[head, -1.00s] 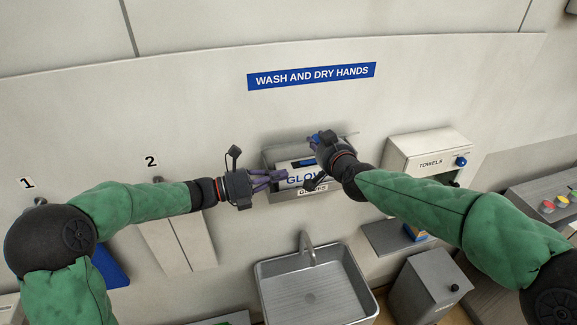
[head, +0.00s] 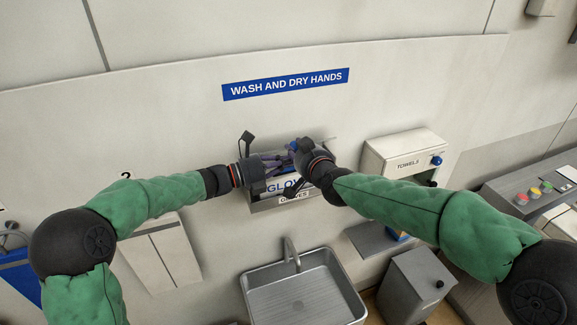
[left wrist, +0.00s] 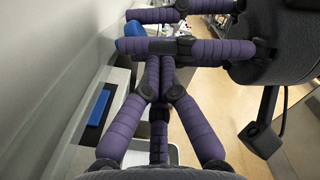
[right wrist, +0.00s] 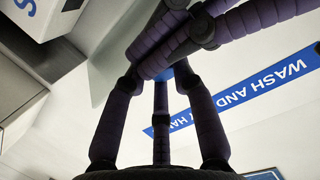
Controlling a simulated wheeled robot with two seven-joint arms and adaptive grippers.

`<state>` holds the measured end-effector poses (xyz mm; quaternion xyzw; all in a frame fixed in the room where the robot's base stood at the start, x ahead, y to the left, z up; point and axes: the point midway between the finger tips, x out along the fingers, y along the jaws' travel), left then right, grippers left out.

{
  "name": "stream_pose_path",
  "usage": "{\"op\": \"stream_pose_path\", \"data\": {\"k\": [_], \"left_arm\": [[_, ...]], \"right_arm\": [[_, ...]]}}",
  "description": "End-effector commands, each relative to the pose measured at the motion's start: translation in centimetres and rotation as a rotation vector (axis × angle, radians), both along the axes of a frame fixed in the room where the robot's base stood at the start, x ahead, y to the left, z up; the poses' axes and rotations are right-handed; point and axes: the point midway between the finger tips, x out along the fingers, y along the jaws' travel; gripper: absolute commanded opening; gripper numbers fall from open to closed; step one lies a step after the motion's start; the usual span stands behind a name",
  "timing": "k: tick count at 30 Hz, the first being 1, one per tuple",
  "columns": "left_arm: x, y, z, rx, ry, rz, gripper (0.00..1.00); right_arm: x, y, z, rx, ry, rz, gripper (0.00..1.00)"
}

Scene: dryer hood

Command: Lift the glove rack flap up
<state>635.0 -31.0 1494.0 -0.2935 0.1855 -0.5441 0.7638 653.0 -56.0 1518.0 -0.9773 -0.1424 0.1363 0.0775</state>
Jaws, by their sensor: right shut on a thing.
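The glove rack (head: 262,207) is a grey holder on the wall, with a white glove box (head: 275,190) in it and a "GLOVES" label. A thin grey edge, seemingly the flap (head: 330,139), shows at the rack's top right. My right gripper (head: 296,149) is shut on a blue piece at the rack's top, seemingly the flap's handle (left wrist: 134,29); its grip is mostly hidden by its own fingers. My left gripper (head: 279,160) is beside it, in front of the rack's upper left, fingers drawn together. Its fingertips are partly hidden behind the right gripper's fingers in the left wrist view.
A steel sink (head: 300,290) with a tap (head: 291,255) is below the rack. A towel dispenser (head: 400,155) is on the wall to the right, above a grey bin (head: 415,285). A blue sign (head: 286,84) is above; the wall around it is clear.

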Motion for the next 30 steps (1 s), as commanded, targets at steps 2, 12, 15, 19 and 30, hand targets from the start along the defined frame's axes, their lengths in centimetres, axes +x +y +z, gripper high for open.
{"op": "stream_pose_path", "data": {"k": [2,12,15,19,30], "left_arm": [[0.0,0.0,0.0,0.000,0.000,0.000,0.00],[0.6,0.1,0.8,0.001,-0.002,0.000,0.00],[1.0,0.2,1.2,0.000,0.000,0.004,0.00],[1.1,0.4,1.2,0.000,0.001,0.009,0.00],[1.2,0.5,1.2,0.000,0.002,0.011,0.00]], "right_arm": [[0.0,0.1,0.1,0.000,-0.001,0.002,0.00],[0.0,0.1,0.0,-0.001,-0.001,0.002,0.00],[-0.1,0.1,0.0,-0.001,-0.001,0.002,0.00],[-0.1,0.2,0.0,-0.001,0.001,0.004,0.00],[-0.2,0.2,-0.4,-0.003,0.007,0.006,0.47]]}}
